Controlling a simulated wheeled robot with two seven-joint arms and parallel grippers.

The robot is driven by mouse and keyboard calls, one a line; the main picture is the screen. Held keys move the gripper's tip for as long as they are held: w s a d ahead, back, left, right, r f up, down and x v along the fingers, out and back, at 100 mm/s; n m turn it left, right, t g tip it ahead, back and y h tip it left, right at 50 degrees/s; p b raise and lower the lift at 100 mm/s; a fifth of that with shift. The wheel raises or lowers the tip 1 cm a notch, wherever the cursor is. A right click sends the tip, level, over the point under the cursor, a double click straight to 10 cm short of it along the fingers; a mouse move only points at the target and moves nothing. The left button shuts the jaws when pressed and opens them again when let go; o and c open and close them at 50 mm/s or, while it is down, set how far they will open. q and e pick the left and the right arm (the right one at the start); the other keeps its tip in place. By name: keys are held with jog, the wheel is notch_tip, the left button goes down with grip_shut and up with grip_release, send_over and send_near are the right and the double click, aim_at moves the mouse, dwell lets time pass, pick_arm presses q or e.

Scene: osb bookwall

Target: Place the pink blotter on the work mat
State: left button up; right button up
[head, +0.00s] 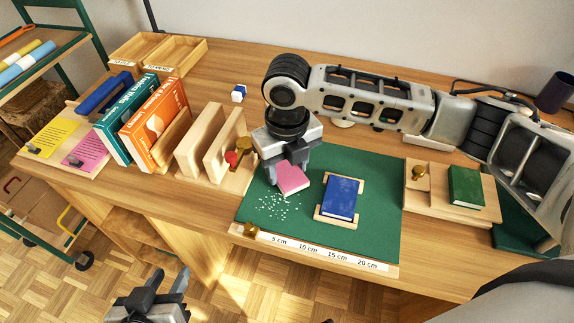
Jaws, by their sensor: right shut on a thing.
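The pink blotter (293,181) is between the fingers of my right gripper (288,168), which is shut on it and points down. The blotter is over the back left part of the green work mat (380,225). I cannot tell whether its lower edge touches the mat. White specks (279,207) lie scattered on the mat just in front of the blotter. A blue book (341,197) lies on a wooden cradle on the mat, right of the blotter. My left gripper (168,282) is open and empty, in front of the table and low in the picture.
A wooden press (213,145) with a red knob stands left of the mat. Orange (153,112) and teal books stand further left. A ruler strip (320,253) runs along the mat's front edge. A wooden board (483,204) with a green book (465,187) lies to the right.

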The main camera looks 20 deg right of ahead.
aim_at(287, 172)
jog(key=shift+f, duration=0.15)
jog(key=o, duration=0.9)
jog(key=shift+o, duration=0.2)
notch_tip(287, 172, up, 12)
jog(key=p, duration=0.1)
